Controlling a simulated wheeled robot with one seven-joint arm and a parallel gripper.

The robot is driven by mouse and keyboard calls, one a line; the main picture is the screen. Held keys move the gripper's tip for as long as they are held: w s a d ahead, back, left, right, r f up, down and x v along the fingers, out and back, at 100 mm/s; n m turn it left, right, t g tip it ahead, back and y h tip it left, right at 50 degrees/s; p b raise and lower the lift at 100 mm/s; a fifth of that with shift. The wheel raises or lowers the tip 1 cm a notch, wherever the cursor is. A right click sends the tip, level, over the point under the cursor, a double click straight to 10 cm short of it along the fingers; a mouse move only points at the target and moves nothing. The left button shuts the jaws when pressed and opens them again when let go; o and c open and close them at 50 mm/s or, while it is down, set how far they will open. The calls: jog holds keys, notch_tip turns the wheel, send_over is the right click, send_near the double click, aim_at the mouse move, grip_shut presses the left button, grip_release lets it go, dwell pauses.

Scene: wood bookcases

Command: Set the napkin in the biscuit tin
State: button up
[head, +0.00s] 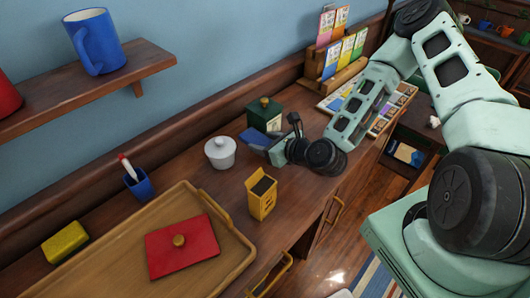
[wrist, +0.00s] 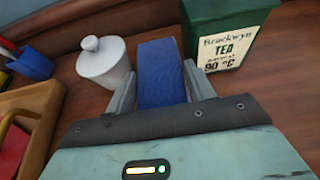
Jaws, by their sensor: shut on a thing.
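My gripper (head: 275,149) is shut on the blue napkin (head: 254,137), between the green tea tin and the white jar. In the wrist view the napkin (wrist: 160,72) stands out between both fingers (wrist: 162,90). A small upright yellow tin (head: 261,197) with a dark open top stands nearer the front edge; I cannot tell whether it is the biscuit tin. A flat red square piece with a round knob (head: 170,252) lies in the tray; I cannot tell whether it is a lid or a shallow lidded tin.
The wooden tray (head: 98,252) fills the left front, with a yellow sponge-like block (head: 65,242) at its left. A lidded white jar (head: 220,153), green tea tin (head: 264,114) and blue pen cup (head: 139,184) stand along the back. A shelf with a blue mug (head: 94,42) overhangs the left.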

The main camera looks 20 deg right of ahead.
jog(key=shift+f, duration=2.05)
jog(key=shift+f, duration=0.1)
jog(key=shift+f, duration=0.15)
jog(key=o, duration=1)
jog(key=shift+r, duration=0.2)
